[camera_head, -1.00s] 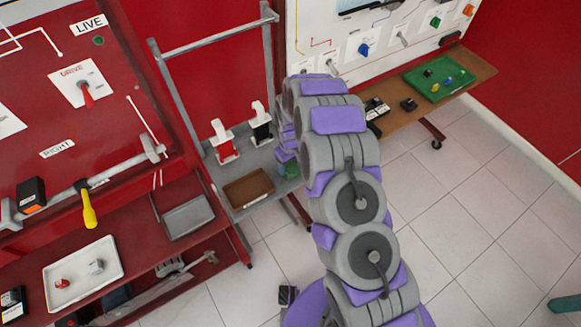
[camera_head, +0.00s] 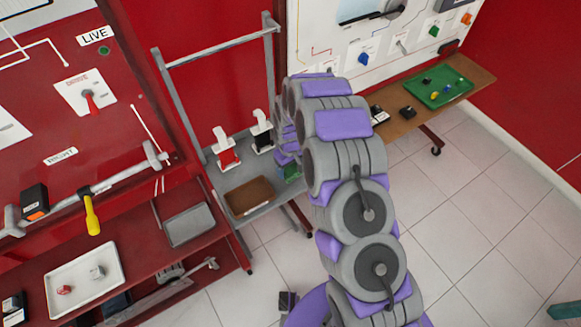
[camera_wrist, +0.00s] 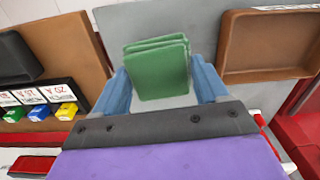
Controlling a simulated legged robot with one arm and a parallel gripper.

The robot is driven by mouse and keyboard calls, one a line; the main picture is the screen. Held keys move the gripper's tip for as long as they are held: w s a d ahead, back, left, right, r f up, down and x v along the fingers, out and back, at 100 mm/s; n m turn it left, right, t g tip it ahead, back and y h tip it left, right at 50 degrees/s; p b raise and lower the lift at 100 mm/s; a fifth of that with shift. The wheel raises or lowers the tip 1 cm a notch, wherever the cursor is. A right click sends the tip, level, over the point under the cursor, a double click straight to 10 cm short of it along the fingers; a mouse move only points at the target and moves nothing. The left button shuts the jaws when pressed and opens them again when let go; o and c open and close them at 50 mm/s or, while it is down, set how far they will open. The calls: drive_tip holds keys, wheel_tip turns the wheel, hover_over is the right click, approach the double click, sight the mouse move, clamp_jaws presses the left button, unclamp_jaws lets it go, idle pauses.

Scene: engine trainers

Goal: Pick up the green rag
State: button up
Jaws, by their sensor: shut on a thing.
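The green rag (camera_wrist: 157,68) is a folded, layered square in the wrist view, between the two blue fingers of my gripper (camera_wrist: 162,78). My gripper is shut on it. Behind the rag is the grey shelf (camera_wrist: 195,18); I cannot tell whether the rag still touches it. In the head view, a small part of the green rag (camera_head: 293,173) shows at the shelf's right end, beside my arm, which hides most of the gripper.
A brown tray (camera_head: 249,196) lies left of the rag on the shelf. Red and black dispensers (camera_head: 226,150) stand behind it. A wooden bench (camera_head: 470,72) with a green tray (camera_head: 438,86) is at right.

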drive_tip(key=s+a+p, duration=0.1)
drive_tip(key=s+a, duration=0.1)
drive_tip(key=s, duration=0.5)
drive_tip(key=s+a+r+p, duration=0.1)
drive_tip(key=s+a, duration=0.1)
drive_tip(key=s, duration=0.5)
drive_tip(key=shift+s+a+r, duration=0.15)
drive_tip(key=shift+s+a, duration=0.1)
drive_tip(key=shift+s, duration=0.05)
